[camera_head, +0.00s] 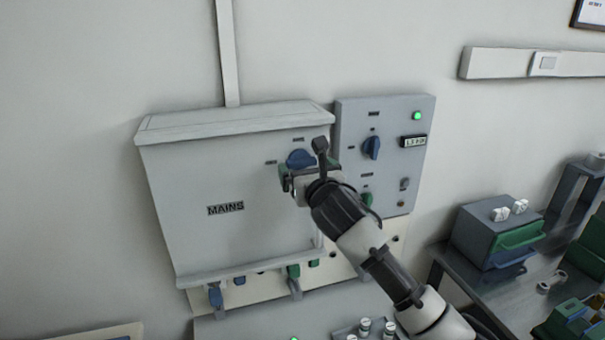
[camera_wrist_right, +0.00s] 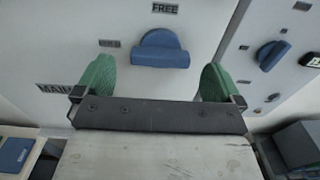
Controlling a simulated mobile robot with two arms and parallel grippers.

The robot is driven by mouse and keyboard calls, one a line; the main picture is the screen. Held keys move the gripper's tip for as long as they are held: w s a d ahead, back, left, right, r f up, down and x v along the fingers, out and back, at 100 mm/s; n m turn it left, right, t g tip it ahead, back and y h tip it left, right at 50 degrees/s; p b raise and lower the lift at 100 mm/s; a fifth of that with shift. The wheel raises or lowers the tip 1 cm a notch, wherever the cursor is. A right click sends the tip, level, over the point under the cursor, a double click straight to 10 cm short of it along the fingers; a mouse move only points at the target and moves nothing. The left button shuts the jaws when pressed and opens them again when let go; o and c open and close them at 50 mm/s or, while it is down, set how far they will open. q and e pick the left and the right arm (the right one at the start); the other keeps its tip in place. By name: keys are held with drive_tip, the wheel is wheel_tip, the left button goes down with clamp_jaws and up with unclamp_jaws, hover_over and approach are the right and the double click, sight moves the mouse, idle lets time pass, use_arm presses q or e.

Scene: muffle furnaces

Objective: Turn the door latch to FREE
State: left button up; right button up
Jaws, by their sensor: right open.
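The door latch is a blue knob (camera_head: 300,158) on the upper right of the grey MAINS cabinet door (camera_head: 215,235). It shows in the right wrist view as a blue knob (camera_wrist_right: 160,50) with its bar lying level. A FREE label (camera_wrist_right: 165,8) sits above it, and another label, too small to read, is to its left. My right gripper (camera_head: 299,180) is at the door just below the latch in the head view. In the right wrist view its green fingers (camera_wrist_right: 158,82) are open, one on each side of the knob, with visible gaps. My left gripper is out of view.
A control panel (camera_head: 387,108) with a blue knob (camera_head: 371,147), a green lamp and a display is mounted right of the cabinet. Switches line the strip below the cabinet. A bench at the right holds a drawer box (camera_head: 482,232).

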sight(301, 162)
drive_tip(key=shift+b+x, duration=0.45)
drive_tip(key=shift+x, duration=0.8)
drive_tip(key=shift+w, duration=0.2)
drive_tip(key=shift+c, duration=0.3)
drive_tip(key=c, duration=0.9)
drive_tip(key=shift+o, duration=0.2)
